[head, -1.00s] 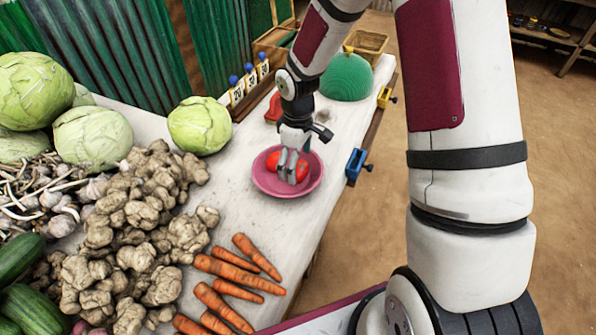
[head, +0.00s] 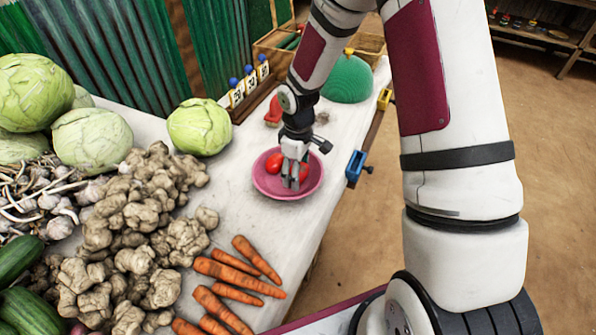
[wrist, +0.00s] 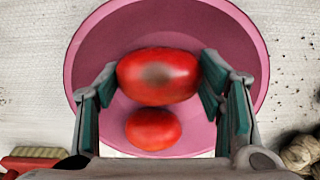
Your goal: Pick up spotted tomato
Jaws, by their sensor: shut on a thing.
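The spotted tomato (wrist: 158,76) is red with a dark blurred patch on top, seen in the wrist view. My gripper (wrist: 160,82) has one finger against each side of it and is shut on it. A plain red tomato (wrist: 153,130) lies beside it, between the spotted one and my gripper's base in the picture. Both are within the pink bowl (wrist: 95,45). In the head view, my gripper (head: 290,184) reaches down into the bowl (head: 272,192). The plain tomato (head: 274,162) shows left of the fingers; the spotted tomato (head: 304,172) is mostly hidden behind them.
Carrots (head: 238,275), ginger (head: 150,225) and a cabbage (head: 199,126) lie left and in front of the bowl. A blue clamp (head: 355,168) sits on the right table edge. A green dome (head: 347,79) stands behind.

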